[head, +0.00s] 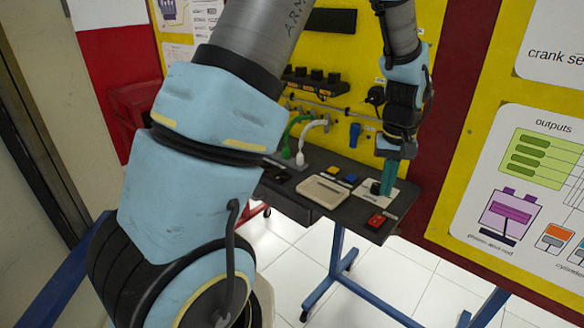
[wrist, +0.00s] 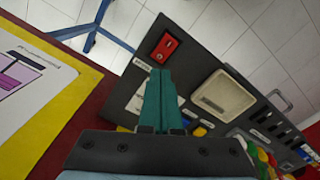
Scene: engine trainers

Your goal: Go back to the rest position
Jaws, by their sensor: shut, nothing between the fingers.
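My gripper (head: 389,178) is at the end of my blue and grey arm, pointing down over the right end of the dark bench panel. In the wrist view its two teal fingers (wrist: 158,98) are together with nothing between them. Behind the fingertips there is a white label plate on the panel, partly hidden by the fingers. A red switch block (head: 377,221) lies just in front of the gripper in the head view. It also shows in the wrist view (wrist: 166,47), just beyond the fingertips. I cannot tell whether the fingertips touch the panel.
The dark bench (head: 314,200) carries a cream-coloured box (head: 323,191), small blue and yellow parts, and green and white cables. A yellow and red board stands behind it, with a poster (head: 530,185) at right. White tiled floor (head: 405,270) lies in front.

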